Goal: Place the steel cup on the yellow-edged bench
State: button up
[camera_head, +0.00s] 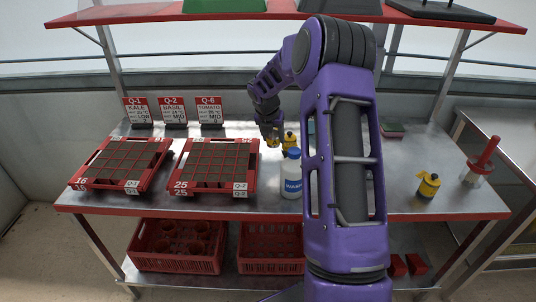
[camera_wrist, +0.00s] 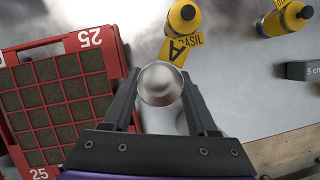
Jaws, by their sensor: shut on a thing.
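The steel cup (camera_wrist: 160,84) is small, round and shiny, and sits between the two fingers of my gripper (camera_wrist: 160,95) in the wrist view. My gripper is shut on it. In the head view my gripper (camera_head: 270,136) is over the middle of the steel bench (camera_head: 345,207), to the right of the seed trays; I cannot make out the cup there. This bench's front edge looks reddish.
A red seed tray (camera_wrist: 112,55) lies left of the cup, yellow bottles (camera_wrist: 182,17) beyond it. A wash bottle (camera_head: 292,184) stands near my arm. A red shelf (camera_head: 140,10) hangs above.

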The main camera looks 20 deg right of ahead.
aim_at(277, 161)
jog(key=shift+w+d+r+n+y, duration=0.15)
jog(key=shift+w+d+n, duration=0.1)
jog(key=shift+d+n, duration=0.2)
jog(key=shift+w+d+r+n+y, duration=0.15)
jog(key=shift+w+d+n, duration=0.1)
jog(key=shift+d+n, duration=0.15)
jog(key=shift+f, duration=0.3)
notch_tip(277, 161, down, 10)
jog(key=shift+s+r+b, duration=0.1)
jog(key=shift+r+b, duration=0.15)
jog(key=shift+b, duration=0.8)
grip_shut()
jog(key=o, duration=1.2)
grip_release()
jog(key=shift+f, duration=0.1)
jog(key=shift+o, duration=0.9)
